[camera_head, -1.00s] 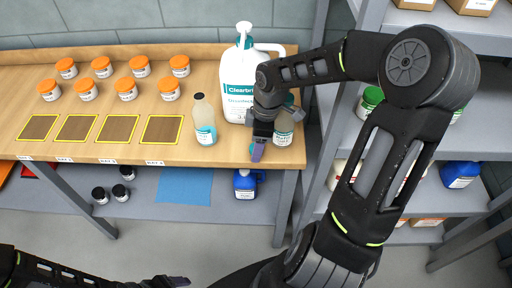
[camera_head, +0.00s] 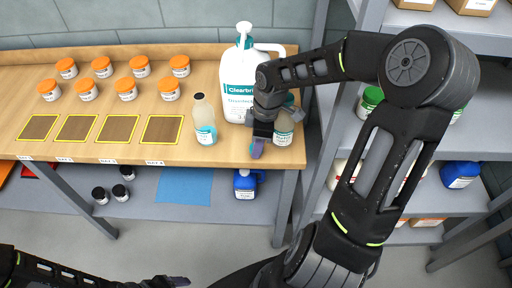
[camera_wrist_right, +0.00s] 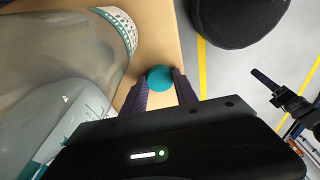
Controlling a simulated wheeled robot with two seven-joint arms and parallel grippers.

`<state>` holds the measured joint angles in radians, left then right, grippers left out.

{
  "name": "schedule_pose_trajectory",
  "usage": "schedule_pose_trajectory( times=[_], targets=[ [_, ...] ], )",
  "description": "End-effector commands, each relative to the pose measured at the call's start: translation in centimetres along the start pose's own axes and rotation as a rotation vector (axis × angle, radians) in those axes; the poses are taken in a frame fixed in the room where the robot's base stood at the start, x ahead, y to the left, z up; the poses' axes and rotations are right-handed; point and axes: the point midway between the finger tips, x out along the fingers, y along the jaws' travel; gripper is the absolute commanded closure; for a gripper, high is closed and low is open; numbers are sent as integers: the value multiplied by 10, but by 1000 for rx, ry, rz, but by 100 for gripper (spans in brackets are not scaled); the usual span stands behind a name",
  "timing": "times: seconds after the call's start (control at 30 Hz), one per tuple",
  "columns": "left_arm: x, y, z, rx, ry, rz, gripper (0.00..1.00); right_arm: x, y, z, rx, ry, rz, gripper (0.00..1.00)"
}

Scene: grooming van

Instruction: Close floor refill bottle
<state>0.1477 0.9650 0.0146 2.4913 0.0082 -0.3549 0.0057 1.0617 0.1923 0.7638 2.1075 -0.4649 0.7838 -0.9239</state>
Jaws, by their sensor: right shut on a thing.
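My right gripper (camera_head: 257,150) is low at the front right of the wooden bench, beside a clear bottle. In the right wrist view it (camera_wrist_right: 160,88) is shut on a round teal cap (camera_wrist_right: 160,77). A clear bottle with a white and teal label (camera_head: 284,133) stands just right of the gripper, partly hidden by it. A large white Clearbright pump jug (camera_head: 238,92) stands behind. My left gripper (camera_head: 172,282) is at the bottom edge, its jaws unclear.
Several orange-lidded jars (camera_head: 127,90) and yellow-framed squares (camera_head: 117,129) are on the left of the bench (camera_head: 90,156). Grey shelving (camera_head: 325,110) stands close on the right. A blue bottle (camera_head: 245,185) and several dark jars are on the lower shelf (camera_head: 150,208).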

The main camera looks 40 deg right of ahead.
Motion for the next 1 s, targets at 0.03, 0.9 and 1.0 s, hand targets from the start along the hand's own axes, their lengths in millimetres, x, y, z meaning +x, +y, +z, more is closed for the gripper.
schedule_pose_trajectory(
  times=[0.03, 0.9, 1.0],
  targets=[
    [0, 0, 0, 0, 0, 0, 24, 0, 0, 0, 0, 0, 0, 74],
    [-2, 1, 0, 0, -1, -1, 24, -28, 1, -4, 1, -1, 4, 100],
    [-2, 1, 0, -1, -1, -1, 24, -46, 1, -7, 0, -1, 6, 100]
  ],
)
